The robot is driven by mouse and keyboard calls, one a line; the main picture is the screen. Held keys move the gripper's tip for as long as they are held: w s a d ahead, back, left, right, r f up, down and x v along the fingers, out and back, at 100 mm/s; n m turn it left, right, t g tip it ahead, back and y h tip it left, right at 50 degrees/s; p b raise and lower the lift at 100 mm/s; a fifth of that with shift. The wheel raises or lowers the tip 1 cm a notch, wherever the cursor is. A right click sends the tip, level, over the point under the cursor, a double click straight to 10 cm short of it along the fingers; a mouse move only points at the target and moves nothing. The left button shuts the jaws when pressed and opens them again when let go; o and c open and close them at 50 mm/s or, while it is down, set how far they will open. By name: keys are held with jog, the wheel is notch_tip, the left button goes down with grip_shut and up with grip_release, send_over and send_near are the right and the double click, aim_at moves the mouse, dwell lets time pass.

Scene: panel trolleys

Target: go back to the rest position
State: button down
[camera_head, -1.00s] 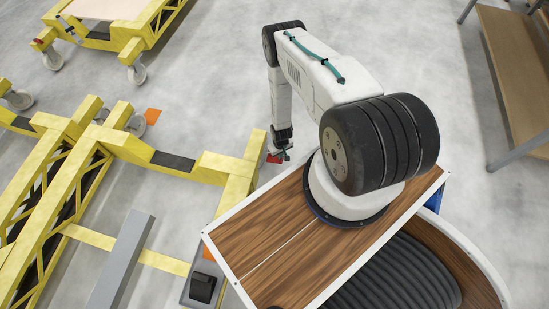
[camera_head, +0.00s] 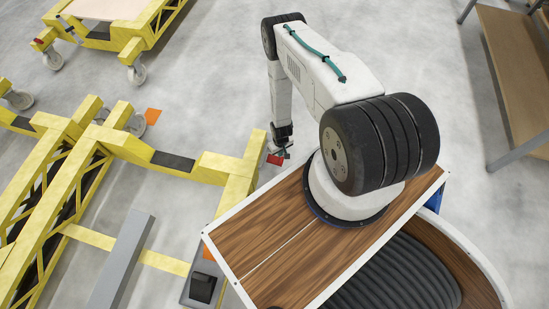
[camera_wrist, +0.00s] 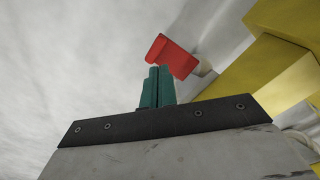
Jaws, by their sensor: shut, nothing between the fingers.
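My gripper (camera_head: 282,153) hangs at the end of my folded arm, just right of the near yellow trolley's end post, low beside my wood-topped base. In the wrist view its two teal fingers (camera_wrist: 156,86) are together with nothing between them. A red block-like part (camera_wrist: 172,56) shows just beyond the fingertips in the wrist view. It also shows as a small red patch beside the gripper in the head view (camera_head: 274,160). I cannot tell whether the fingers touch it.
The yellow trolley frame (camera_head: 205,165) stands close on the left; its yellow beams also show in the wrist view (camera_wrist: 262,85). Another yellow trolley (camera_head: 130,50) stands at the back left. A brown-topped table (camera_head: 515,75) is at the right. Grey floor (camera_head: 215,75) is free behind my arm.

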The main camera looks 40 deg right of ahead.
jog(key=shift+r, duration=0.8)
jog(key=s+a+r+g+y, duration=0.1)
jog(key=s+a+r+g, duration=0.15)
jog(key=s, duration=0.45)
jog(key=w+a+r+g, duration=0.1)
jog(key=w+r, duration=0.1)
jog(key=r, duration=1.4)
jog(key=w+a+r+g, duration=0.1)
jog(key=w+r, duration=0.1)
jog(key=r, duration=1.5)
jog(key=w+a+r+g, duration=0.1)
jog(key=w+a+r, duration=0.1)
jog(key=r, duration=1.4)
jog(key=s+a+r+t, duration=0.2)
jog(key=s+r, duration=0.4)
jog(key=r, duration=0.4)
jog(key=s+a+r+n+t, duration=0.1)
jog(key=s+a+r+t, duration=0.1)
jog(key=s+r, duration=0.4)
jog(key=s+a+r+t+h, duration=0.1)
jog(key=s+a+r+t, duration=0.2)
jog(key=r, duration=1.1)
jog(key=s+a, duration=0.1)
jog(key=s, duration=0.2)
jog(key=shift+s+r, duration=0.3)
jog(key=shift+a, duration=0.1)
